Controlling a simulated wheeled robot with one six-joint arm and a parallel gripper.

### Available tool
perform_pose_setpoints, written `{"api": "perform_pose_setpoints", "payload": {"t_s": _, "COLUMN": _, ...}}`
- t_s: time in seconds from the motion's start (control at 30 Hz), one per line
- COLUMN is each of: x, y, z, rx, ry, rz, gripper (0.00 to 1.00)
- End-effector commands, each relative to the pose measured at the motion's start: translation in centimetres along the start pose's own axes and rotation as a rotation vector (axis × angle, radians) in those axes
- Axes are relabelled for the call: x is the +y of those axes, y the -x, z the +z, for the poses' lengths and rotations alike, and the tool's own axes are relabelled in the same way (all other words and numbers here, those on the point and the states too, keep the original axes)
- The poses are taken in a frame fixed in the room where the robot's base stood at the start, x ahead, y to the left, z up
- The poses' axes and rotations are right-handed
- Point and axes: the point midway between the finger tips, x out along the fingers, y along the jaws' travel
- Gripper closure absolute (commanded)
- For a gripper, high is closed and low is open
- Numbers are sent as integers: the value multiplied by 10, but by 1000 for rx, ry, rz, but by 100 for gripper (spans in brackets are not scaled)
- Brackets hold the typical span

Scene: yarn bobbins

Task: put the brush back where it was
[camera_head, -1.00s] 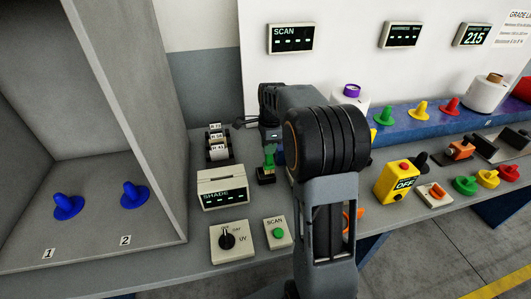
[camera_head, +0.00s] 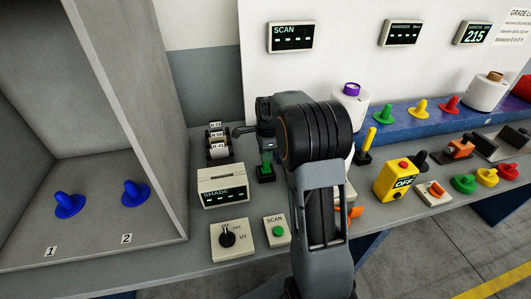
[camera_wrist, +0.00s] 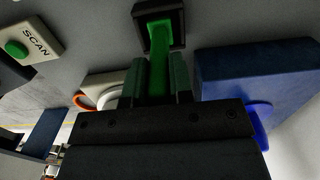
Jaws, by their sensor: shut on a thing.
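A brush with a green handle (camera_head: 265,160) stands upright on the grey bench, left of my arm in the head view. Its lower end meets a dark square base (camera_head: 266,176); I cannot tell whether this is the brush's head or a holder. My gripper (camera_wrist: 160,65) is shut on the green handle (camera_wrist: 161,45), with one finger on each side. In the wrist view the handle runs into the dark square base (camera_wrist: 143,28). My gripper (camera_head: 266,148) is small and partly hidden in the head view.
A shade box (camera_head: 222,187), a UV switch (camera_head: 231,240) and a SCAN button box (camera_head: 277,232) stand close on the left and front. A tool with a yellow handle (camera_head: 369,139) and a yellow OFF box (camera_head: 396,180) are on the right. A blue block (camera_wrist: 255,75) is beside my gripper.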

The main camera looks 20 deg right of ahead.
Motion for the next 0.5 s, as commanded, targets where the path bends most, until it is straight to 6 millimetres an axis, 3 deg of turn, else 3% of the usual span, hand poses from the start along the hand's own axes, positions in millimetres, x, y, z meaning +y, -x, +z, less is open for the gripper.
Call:
{"api": "perform_pose_setpoints", "payload": {"t_s": 0.07, "x": 0, "y": -3, "z": 0, "rx": 0, "ry": 0, "rz": 0, "gripper": 100}}
{"api": "perform_pose_setpoints", "payload": {"t_s": 0.1, "x": 0, "y": -3, "z": 0, "rx": 0, "ry": 0, "rz": 0, "gripper": 77}}
{"api": "perform_pose_setpoints", "payload": {"t_s": 0.3, "x": 0, "y": -2, "z": 0, "rx": 0, "ry": 0, "rz": 0, "gripper": 58}}
{"api": "perform_pose_setpoints", "payload": {"t_s": 0.37, "x": 0, "y": -2, "z": 0, "rx": 0, "ry": 0, "rz": 0, "gripper": 53}}
{"api": "perform_pose_setpoints", "payload": {"t_s": 0.5, "x": 0, "y": -2, "z": 0, "rx": 0, "ry": 0, "rz": 0, "gripper": 53}}
